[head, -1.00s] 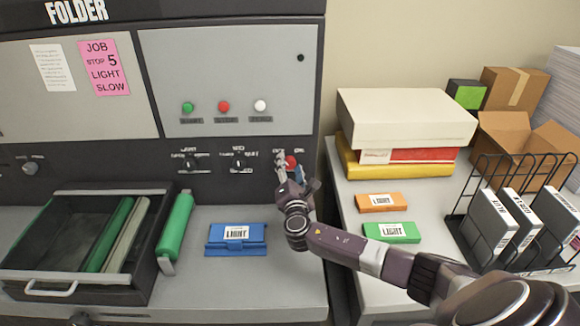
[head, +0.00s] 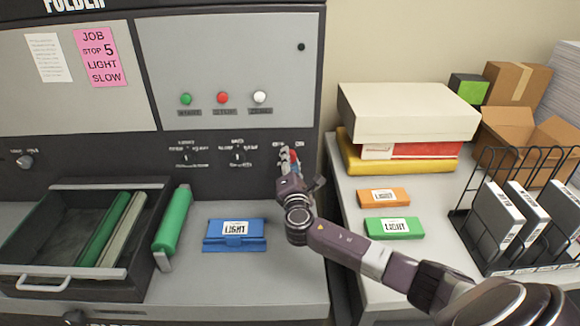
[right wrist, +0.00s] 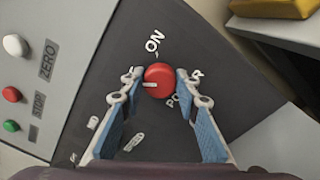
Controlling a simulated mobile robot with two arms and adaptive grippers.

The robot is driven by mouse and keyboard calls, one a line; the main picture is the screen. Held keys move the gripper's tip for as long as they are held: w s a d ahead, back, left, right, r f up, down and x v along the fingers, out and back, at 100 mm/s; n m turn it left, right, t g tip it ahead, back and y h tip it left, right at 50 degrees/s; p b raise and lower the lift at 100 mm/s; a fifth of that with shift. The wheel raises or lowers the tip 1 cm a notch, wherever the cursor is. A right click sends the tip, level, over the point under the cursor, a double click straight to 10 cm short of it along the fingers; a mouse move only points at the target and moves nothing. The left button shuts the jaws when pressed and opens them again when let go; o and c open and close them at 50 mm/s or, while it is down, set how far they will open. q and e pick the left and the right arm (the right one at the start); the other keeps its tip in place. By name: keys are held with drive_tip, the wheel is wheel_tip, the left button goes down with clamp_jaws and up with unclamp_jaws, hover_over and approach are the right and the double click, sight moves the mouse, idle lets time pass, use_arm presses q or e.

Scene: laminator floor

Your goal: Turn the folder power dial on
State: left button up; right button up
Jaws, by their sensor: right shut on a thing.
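The folder power dial (head: 292,153) is a round red knob on the dark lower panel of the folder. In the right wrist view the red dial (right wrist: 158,78) shows a short white mark pointing left, away from the ON label (right wrist: 154,40) above it. A label beside the left finger is partly covered, and so is the word POWER. My right gripper (head: 289,158) is at the dial, its two blue-padded fingers (right wrist: 157,80) on either side with their tips closed on its edges. My left gripper is not in view.
Green, red and white buttons (head: 222,98) sit above. Two small selector knobs (head: 237,159) are left of the dial. A blue LIGHT cartridge (head: 234,243) and an open drawer with rollers (head: 38,284) are below. Stacked boxes (head: 408,107) stand on the right table.

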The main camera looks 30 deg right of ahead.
drive_tip(key=shift+a+f+m+h+b, duration=0.1)
drive_tip(key=shift+f+m+h+b, duration=0.1)
drive_tip(key=shift+m+b, duration=3.65)
drive_tip(key=shift+f+m+h+b, duration=0.1)
drive_tip(key=shift+f+m+b, duration=0.1)
drive_tip(key=shift+m+b, duration=3.65)
drive_tip(key=shift+m+p, duration=0.3)
drive_tip(key=shift+m, duration=0.1)
drive_tip(key=o, duration=1)
drive_tip(key=shift+o, duration=0.8)
drive_tip(key=shift+r, duration=0.25)
